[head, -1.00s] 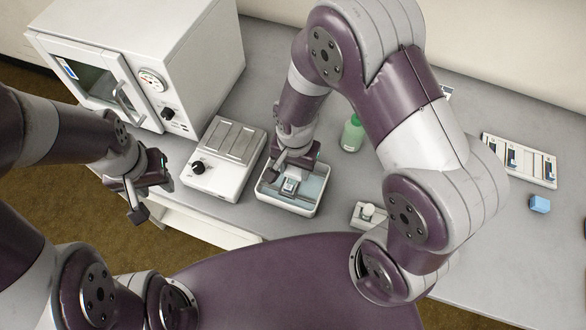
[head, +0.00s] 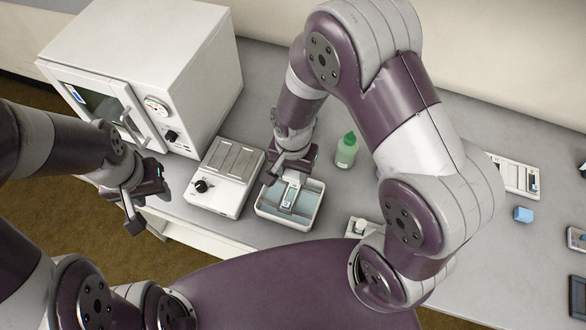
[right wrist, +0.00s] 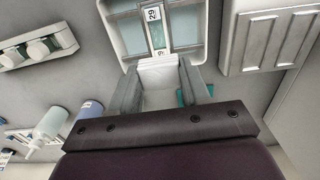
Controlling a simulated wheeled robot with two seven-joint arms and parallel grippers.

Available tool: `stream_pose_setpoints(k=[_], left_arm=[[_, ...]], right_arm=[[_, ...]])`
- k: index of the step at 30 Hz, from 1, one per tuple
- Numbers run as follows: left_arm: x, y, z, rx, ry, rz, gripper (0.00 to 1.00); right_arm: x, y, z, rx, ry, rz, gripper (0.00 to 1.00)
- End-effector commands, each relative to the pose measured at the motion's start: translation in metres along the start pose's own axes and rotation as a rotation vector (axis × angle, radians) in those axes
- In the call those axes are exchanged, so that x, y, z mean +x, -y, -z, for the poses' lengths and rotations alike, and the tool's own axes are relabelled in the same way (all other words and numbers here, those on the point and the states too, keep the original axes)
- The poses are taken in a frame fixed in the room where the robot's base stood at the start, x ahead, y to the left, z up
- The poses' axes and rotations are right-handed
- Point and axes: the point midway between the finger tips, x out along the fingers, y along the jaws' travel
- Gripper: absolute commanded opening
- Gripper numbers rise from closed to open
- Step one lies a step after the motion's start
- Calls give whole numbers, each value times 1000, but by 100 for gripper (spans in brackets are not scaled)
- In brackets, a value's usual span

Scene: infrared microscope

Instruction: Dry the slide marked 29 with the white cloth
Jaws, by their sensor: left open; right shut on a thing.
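The slide marked 29 (right wrist: 157,32) lies in a shallow white tray (right wrist: 193,53), its number label showing in the right wrist view. In the head view the slide (head: 288,198) shows small inside the tray (head: 268,215). My right gripper (right wrist: 165,88) is shut on a folded white piece that looks like the white cloth (right wrist: 158,75). The cloth's far edge overlaps the near end of the slide in the picture; I cannot tell whether they touch. In the head view my right gripper (head: 287,172) is just above the tray. My left gripper (head: 143,205) is open and empty at the left, off the bench's front edge.
A white device with a ribbed metal top (head: 228,172) stands left of the tray, and a white oven (head: 195,85) behind it. A green bottle (head: 346,150) stands behind right. A white holder (head: 517,177) and blue block (head: 523,214) lie far right.

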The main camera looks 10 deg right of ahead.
Motion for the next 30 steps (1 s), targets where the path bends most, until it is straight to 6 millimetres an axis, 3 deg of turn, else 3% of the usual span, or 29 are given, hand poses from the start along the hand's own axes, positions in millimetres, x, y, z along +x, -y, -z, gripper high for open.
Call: stream_pose_setpoints(k=[16,30], left_arm=[[6,0,-1,0,1,0,43],[40,0,-5,0,1,0,43]], right_arm=[[7,0,-1,0,1,-1,22],[55,-1,-8,1,0,0,22]])
